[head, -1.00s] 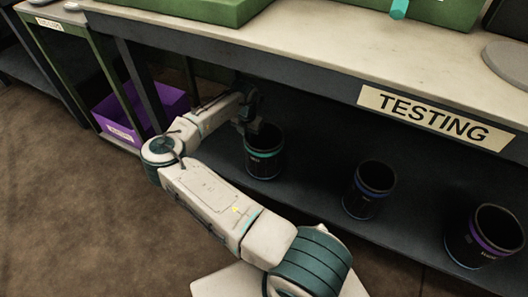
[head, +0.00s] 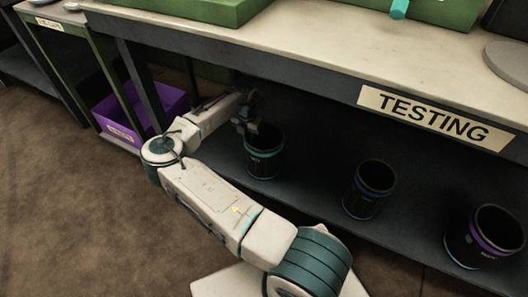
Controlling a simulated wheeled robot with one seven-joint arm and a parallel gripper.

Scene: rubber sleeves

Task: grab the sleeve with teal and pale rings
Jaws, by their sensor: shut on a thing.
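The black sleeve with a teal ring near its top and a paler ring near its base (head: 265,158) stands upright on the lower shelf under the TESTING bench. My gripper (head: 250,126) is at the sleeve's upper left rim, shut on it. The fingertips are dark against the dark shelf space and partly hidden, so the exact contact is hard to see.
A black sleeve with blue and purple rings (head: 369,190) stands to the right on the same shelf, and one with a purple ring (head: 484,238) is further right. The bench top (head: 300,45) overhangs the shelf. A purple bin (head: 170,103) is at left.

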